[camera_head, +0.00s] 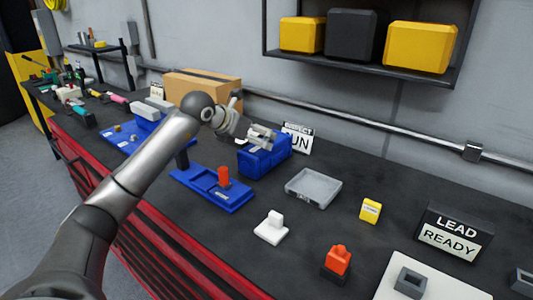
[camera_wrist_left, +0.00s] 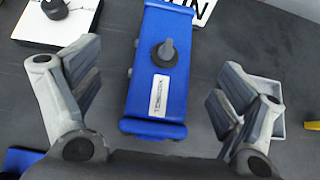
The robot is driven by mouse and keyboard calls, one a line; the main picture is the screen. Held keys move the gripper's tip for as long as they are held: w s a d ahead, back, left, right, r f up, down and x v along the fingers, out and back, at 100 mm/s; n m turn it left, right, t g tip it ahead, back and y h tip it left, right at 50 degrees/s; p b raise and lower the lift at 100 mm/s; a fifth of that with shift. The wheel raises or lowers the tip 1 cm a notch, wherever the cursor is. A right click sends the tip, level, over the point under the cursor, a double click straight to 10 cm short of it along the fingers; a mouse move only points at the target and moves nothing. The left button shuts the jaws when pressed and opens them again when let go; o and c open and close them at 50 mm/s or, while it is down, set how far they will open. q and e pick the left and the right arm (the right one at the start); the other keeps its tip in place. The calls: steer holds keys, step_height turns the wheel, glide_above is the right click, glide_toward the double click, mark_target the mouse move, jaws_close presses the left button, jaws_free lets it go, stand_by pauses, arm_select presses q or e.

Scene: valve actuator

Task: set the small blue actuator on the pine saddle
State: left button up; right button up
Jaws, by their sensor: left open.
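A blue actuator (camera_head: 262,160) sits on the dark bench, just below my left gripper (camera_head: 260,136). In the left wrist view the actuator (camera_wrist_left: 157,100) lies lengthwise between the spread fingers, with a dark grey knob on top and a pale label. My left gripper (camera_wrist_left: 155,88) is open and empty, with a finger to each side of the actuator and no clear contact. Another blue-bodied unit with a grey top (camera_head: 148,114) stands farther left, partly behind my arm. I cannot make out a pine saddle. My right gripper is not in view.
A blue tray (camera_head: 207,192) with a red post (camera_head: 224,177) is in front. A grey tray (camera_head: 313,188), white block (camera_head: 271,227), yellow block (camera_head: 370,210) and orange piece (camera_head: 338,260) stand to the right. A cardboard box (camera_head: 205,88) and a sign (camera_head: 299,140) are behind.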

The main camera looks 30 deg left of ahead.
arm_select(q)
steer(key=shift+w+d+f, duration=0.1)
steer(key=shift+w+f, duration=0.3)
steer(key=shift+w, duration=0.15)
steer(key=shift+w+d+f+p, duration=0.15)
steer(key=shift+w+f+p, duration=0.1)
steer(key=shift+p, duration=0.1)
steer(key=p+x, duration=0.1)
steer(key=x, duration=0.2)
steer(key=shift+d+f, duration=0.15)
steer(key=shift+f, duration=0.1)
steer(key=shift+w+f, duration=0.35)
steer(key=shift+w, duration=0.05)
steer(key=c, duration=2)
steer(key=shift+r, duration=0.4)
jaws_close()
steer(key=shift+w+f, duration=0.1)
